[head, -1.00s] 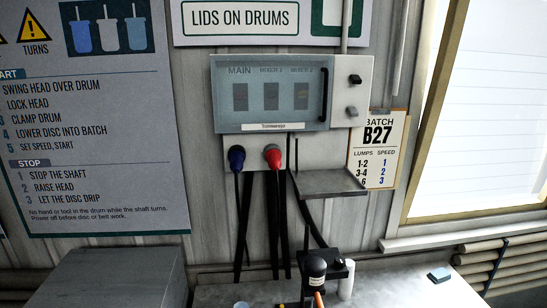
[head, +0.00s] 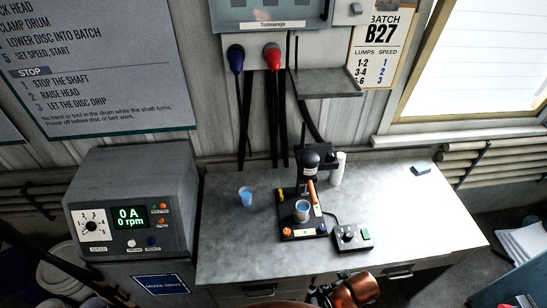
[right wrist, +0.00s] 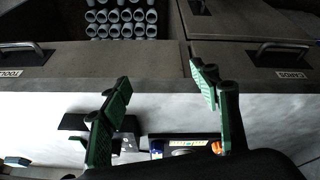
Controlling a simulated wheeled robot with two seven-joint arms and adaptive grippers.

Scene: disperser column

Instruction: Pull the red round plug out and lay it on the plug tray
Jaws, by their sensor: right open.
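The red round plug (head: 271,55) sits in the lower face of the wall panel in the head view, with a dark cable hanging from it. A blue plug (head: 236,58) sits to its left, apart from it. A grey shelf that looks like the plug tray (head: 327,84) juts from the wall just right of the red plug, and its visible top is bare. My right gripper (right wrist: 160,80) shows in the right wrist view, with its green fingers apart and nothing between them. It is over the workbench front, away from the plugs. My left gripper is not in view.
A grey cabinet with a lit display (head: 131,217) stands left. Drawer fronts (right wrist: 80,65) show in the wrist view. The bench's right side is mostly clear.

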